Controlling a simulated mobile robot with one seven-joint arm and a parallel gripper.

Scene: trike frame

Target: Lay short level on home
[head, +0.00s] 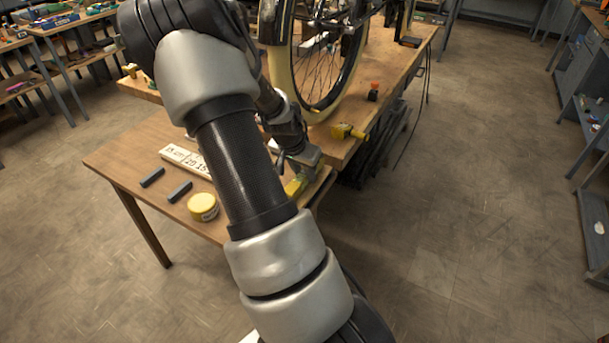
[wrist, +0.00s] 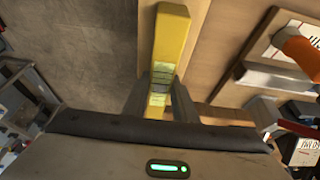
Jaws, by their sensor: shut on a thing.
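The short level is a yellow bar with pale green windows, and it runs up from between my fingers in the wrist view (wrist: 172,35). My gripper (wrist: 160,92) is shut on it near its lower end. In the head view my gripper (head: 300,172) is low over the right end of the small wooden table, and part of the yellow level (head: 294,188) shows just below it. Whether the level touches the wood, I cannot tell. A white board with printed numbers (head: 176,154) lies on the table, partly hidden by my arm. I cannot make out which spot is home.
Two dark blocks (head: 152,177) and a round yellow tin (head: 203,207) are on the small table (head: 125,158). The floor at right is open.

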